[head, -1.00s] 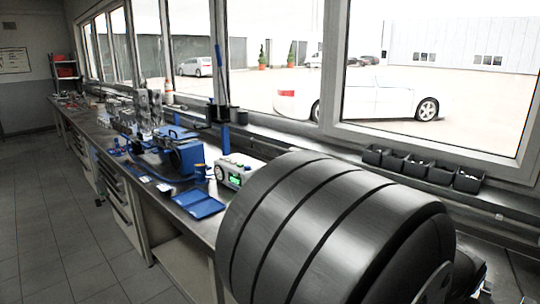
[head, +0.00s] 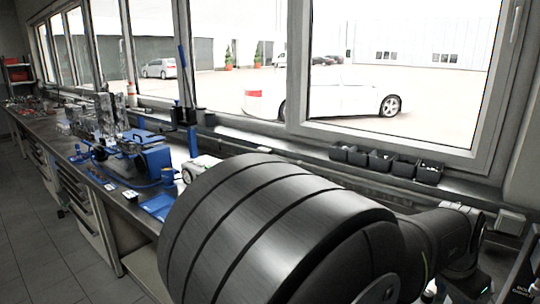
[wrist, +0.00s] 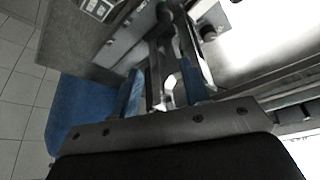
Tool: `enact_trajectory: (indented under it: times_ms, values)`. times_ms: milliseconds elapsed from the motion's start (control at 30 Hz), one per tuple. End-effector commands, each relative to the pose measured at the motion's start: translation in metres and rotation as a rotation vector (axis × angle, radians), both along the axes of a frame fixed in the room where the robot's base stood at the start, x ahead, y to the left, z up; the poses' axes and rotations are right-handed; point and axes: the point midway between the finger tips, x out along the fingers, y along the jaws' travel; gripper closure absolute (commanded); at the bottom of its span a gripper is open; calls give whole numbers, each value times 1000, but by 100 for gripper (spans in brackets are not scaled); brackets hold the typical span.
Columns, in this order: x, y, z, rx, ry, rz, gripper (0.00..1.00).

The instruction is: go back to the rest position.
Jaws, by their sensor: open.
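My gripper (wrist: 161,88) shows in the wrist view with its two blue-faced fingers apart. I see nothing clearly held between them; a grey metal shape shows in the gap, and I cannot tell how far below it is. The gripper is not visible in the head view, where a large dark banded part of my own arm fills the lower middle and hides part of the bench.
The long bench (head: 120,190) runs under the windows, with blue equipment (head: 150,157), a blue tray (head: 159,206) and a partly hidden white device (head: 197,168). Small black bins (head: 381,161) line the sill. Open tiled floor (head: 75,260) lies to the left.

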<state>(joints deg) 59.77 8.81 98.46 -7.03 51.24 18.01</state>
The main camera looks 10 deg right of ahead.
Motion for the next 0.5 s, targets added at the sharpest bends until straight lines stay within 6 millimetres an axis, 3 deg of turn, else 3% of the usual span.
enact_trajectory:
  times_ms: [500]
  values:
    - [-25,-35,42,-2,0,-404,58]
